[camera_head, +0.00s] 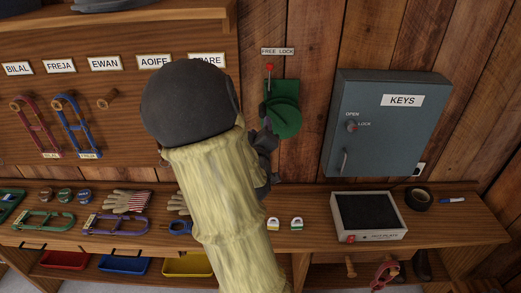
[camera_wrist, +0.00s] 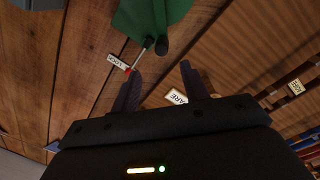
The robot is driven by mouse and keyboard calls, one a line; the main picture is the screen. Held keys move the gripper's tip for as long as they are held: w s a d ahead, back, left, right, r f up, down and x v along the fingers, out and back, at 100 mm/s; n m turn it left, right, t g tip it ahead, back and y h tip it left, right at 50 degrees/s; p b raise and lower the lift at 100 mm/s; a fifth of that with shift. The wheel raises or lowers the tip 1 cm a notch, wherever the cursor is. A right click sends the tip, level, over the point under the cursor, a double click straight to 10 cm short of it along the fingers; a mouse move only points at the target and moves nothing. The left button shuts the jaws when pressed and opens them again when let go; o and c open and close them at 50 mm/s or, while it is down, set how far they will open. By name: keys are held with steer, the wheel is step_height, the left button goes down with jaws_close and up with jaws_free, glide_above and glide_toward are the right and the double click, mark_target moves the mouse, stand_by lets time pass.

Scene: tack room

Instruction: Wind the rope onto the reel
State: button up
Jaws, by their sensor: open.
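A green reel (camera_head: 284,112) is mounted on the plank wall, right of the name board. A lever with a red knob (camera_head: 269,67) points up from it, under a sign reading FREE LOCK (camera_head: 278,51). In the wrist view the green reel (camera_wrist: 150,14) is at the top, with the red knob (camera_wrist: 129,70) and a dark rounded peg (camera_wrist: 162,46). My gripper (camera_head: 267,132) is at the reel's lower left edge in the head view. In the wrist view my gripper (camera_wrist: 164,82) has its fingers apart with nothing between them. I cannot make out a rope.
A grey key cabinet (camera_head: 385,125) hangs right of the reel. Below, a shelf holds a black-topped box (camera_head: 368,215), a black tape roll (camera_head: 418,198), gloves (camera_head: 127,202) and several coloured shackle-like frames. My arm hides part of the shelf and board.

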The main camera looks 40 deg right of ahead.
steer(key=shift+f+b+v, duration=0.15)
steer(key=shift+b+v, duration=0.9)
steer(key=shift+b, duration=0.6)
steer(key=shift+f+b+v, duration=0.1)
steer(key=shift+b+v, duration=0.9)
steer(key=shift+b, duration=0.6)
steer(key=shift+s+d, duration=0.15)
